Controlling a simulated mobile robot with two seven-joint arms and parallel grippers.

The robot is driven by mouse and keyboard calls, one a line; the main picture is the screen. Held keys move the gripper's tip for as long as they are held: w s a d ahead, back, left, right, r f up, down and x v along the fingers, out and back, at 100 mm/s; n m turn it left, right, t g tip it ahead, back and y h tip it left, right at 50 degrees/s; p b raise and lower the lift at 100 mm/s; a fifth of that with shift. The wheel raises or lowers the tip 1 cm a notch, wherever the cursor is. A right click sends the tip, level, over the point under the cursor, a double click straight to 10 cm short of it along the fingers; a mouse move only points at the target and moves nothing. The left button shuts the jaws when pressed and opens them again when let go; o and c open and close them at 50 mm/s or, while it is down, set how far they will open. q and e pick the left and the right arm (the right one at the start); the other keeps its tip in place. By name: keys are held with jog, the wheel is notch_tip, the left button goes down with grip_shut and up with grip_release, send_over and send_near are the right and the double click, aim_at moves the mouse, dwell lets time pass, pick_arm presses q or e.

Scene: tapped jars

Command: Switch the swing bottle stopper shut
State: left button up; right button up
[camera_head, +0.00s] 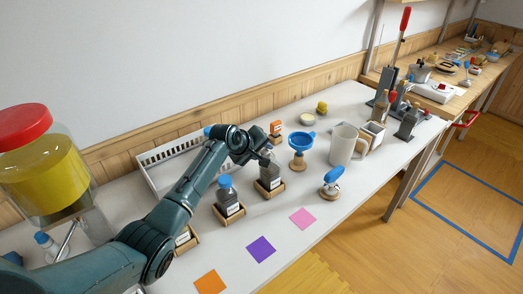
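My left arm reaches in from the left, and its gripper (264,158) is at the top of a small dark bottle (270,175) in a wooden holder. The gripper hides the bottle's top, so I cannot make out a swing stopper or its position. The fingers are too small to tell whether they are open, shut or touching the bottle. My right gripper is not in view.
A white crate (150,174) stands behind my arm. A blue funnel (300,141), a pale mug (343,147) and a blue-handled tool (332,180) are to the right. A yellow jar with a red lid (40,165) is at left.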

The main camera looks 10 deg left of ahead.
pick_arm(q)
jog(key=shift+c, duration=0.3)
grip_shut()
